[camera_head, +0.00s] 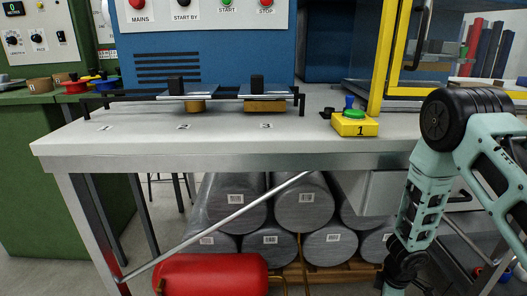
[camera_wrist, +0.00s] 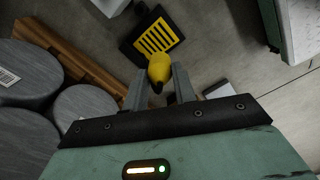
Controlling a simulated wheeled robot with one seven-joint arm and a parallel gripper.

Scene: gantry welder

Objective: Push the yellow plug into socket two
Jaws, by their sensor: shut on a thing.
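The yellow plug (camera_wrist: 158,68) is a small rounded yellow piece with a dark tip, between the two grey fingers of my gripper (camera_wrist: 159,82) in the wrist view. My gripper is shut on it, low above the floor and apart from the bench. In the head view my arm reaches down at the right, and its gripper end is not clearly seen. Numbers 1, 2 (camera_head: 183,127) and 3 are marked along the bench top (camera_head: 220,145). No socket opening can be made out, so I cannot tell where socket two is.
A rail with two black-handled clamps (camera_head: 258,92) runs along the bench. A yellow box (camera_head: 354,125) marked 1 with a green button stands right. Grey cylinders (camera_head: 302,200) and a red tank (camera_head: 210,274) lie underneath. A black, yellow-striped piece (camera_wrist: 155,37) lies beyond the plug.

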